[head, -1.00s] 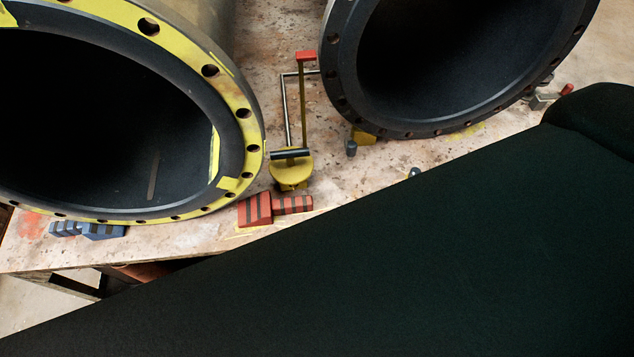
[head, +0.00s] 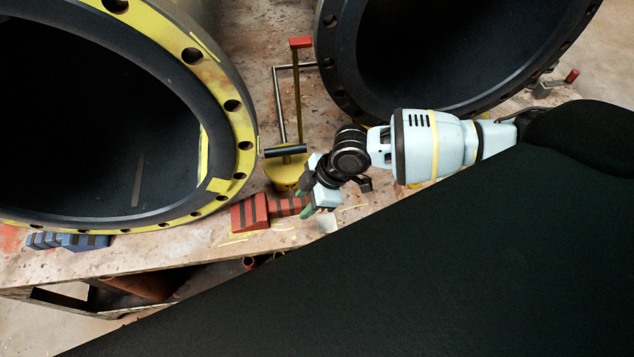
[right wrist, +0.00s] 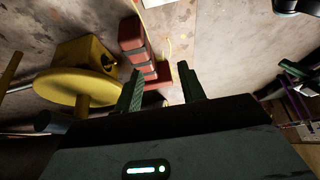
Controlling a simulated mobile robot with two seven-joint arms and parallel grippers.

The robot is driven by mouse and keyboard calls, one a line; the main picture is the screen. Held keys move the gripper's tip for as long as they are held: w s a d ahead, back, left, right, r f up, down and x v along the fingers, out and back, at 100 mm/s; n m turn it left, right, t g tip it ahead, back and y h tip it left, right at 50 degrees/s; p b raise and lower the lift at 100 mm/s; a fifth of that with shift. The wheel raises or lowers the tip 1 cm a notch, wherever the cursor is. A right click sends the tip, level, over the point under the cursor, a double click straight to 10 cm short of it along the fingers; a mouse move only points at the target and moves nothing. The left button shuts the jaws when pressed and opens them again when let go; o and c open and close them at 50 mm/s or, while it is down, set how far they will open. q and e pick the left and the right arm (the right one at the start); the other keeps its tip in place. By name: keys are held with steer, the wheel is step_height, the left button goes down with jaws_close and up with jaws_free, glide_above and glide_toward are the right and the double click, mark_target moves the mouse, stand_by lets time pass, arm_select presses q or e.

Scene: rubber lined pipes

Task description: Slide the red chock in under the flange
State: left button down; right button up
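The red chock (head: 250,213) with dark stripes lies on the table just outside the lower right rim of the yellow-faced pipe flange (head: 218,186). Its narrower striped tail points right, towards my right gripper (head: 308,206). In the right wrist view, the chock (right wrist: 134,36) lies ahead, left of centre. The green fingers of the right gripper (right wrist: 160,72) are spread, with the tail's end showing in the gap near the left finger. Contact cannot be told. My left gripper is not in view.
A yellow round-based stand (head: 284,174) with a black handle is close behind the chock's tail. A blue chock (head: 68,240) sits at the flange's lower left. A second pipe flange (head: 345,85) stands at the back right. The table's front edge is close.

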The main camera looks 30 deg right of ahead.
mark_target(306, 201)
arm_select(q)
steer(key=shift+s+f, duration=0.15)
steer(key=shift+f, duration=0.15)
arm_select(e)
steer(key=shift+h, duration=0.6)
steer(key=d, duration=0.1)
steer(key=w+d, duration=0.1)
steer(key=w+d+r, duration=0.1)
steer(key=d, duration=0.1)
steer(key=shift+d, duration=0.1)
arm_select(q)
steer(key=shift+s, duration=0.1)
arm_select(e)
steer(key=shift+f, duration=0.1)
steer(key=b+x, duration=0.1)
steer(key=x, duration=0.6)
steer(key=shift+s, duration=0.2)
steer(key=shift+a+f, duration=0.25)
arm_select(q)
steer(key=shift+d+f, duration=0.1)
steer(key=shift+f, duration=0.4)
arm_select(e)
jaws_close()
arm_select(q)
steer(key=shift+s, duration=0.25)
arm_select(e)
steer(key=shift+a, duration=0.15)
